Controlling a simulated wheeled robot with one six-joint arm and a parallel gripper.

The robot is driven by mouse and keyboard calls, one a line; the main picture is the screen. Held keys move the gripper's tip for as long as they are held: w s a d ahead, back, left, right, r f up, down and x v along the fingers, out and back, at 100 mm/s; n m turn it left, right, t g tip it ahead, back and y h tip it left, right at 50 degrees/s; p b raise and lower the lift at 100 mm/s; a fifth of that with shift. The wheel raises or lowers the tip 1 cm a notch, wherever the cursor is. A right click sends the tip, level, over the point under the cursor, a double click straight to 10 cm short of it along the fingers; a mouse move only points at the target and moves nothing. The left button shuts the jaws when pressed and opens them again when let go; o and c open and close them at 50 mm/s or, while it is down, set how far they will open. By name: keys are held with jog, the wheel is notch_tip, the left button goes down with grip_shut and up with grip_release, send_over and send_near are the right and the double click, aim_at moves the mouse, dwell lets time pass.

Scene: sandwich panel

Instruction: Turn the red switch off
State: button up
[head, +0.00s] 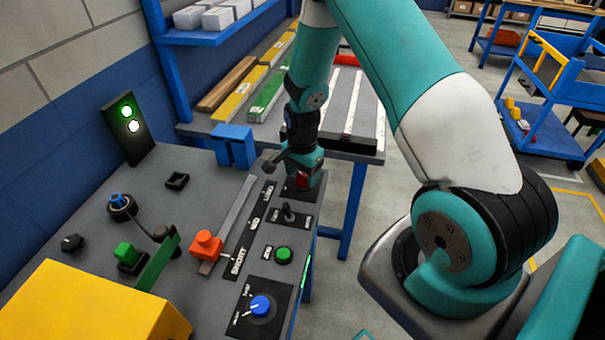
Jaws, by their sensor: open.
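The red switch (303,180) sits on a dark plate at the far right corner of the grey panel (190,200). Only a small part of its red body shows beneath my arm's end. My gripper (296,168) is open and points down, right over and close to the red switch. My arm's end hides much of the switch, so I cannot tell its position or whether the gripper touches it.
Close by are a black toggle (288,213), a green button (284,255), a blue knob (261,307) and an orange slider handle (206,244). A signal box (128,128) shows green and white lights. A yellow box (95,305) stands front left.

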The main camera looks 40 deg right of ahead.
jog(key=shift+f, duration=0.5)
jog(key=c, duration=0.9)
jog(key=shift+n, duration=0.3)
jog(key=n+b, duration=0.1)
jog(key=n, duration=0.8)
jog(key=shift+n+b, duration=0.4)
jog(key=shift+n, duration=1.6)
jog(key=shift+r+n, duration=0.1)
jog(key=shift+n, duration=0.2)
